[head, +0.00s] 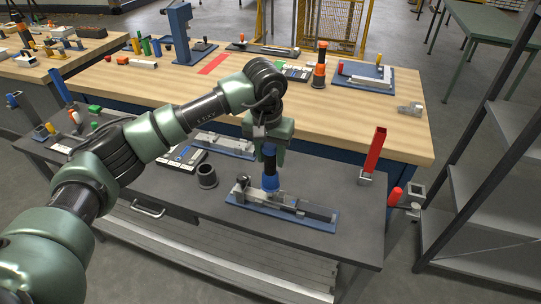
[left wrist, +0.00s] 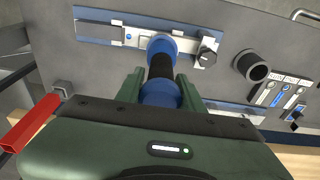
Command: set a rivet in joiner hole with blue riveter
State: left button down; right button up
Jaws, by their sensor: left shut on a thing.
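My left gripper (head: 269,148) is shut on the blue riveter (head: 270,170), a cylinder with a black grip and blue ends. The riveter points down, roughly upright, over the fixture with a blue base plate (head: 318,226) and a grey metal profile (head: 290,208). In the left wrist view the green fingers (left wrist: 160,90) flank the riveter (left wrist: 161,68), and its far blue end overlaps the fixture (left wrist: 112,27) near a clamp knob (left wrist: 207,51). The riveter hides the joiner hole and any rivet; I cannot tell whether its tip touches. My right gripper is not in view.
An empty dark cup (head: 206,176) stands left of the fixture, with a tool panel (head: 181,157) behind it. A red square tube (head: 375,150) stands upright to the right. An orange-and-black tool (head: 319,66) stands on the wooden bench (head: 400,140) behind. The grey table's front right is clear.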

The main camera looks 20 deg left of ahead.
aim_at(271, 145)
pick_arm(q)
jog(key=shift+r+p, duration=1.5)
jog(key=shift+r, duration=2.1)
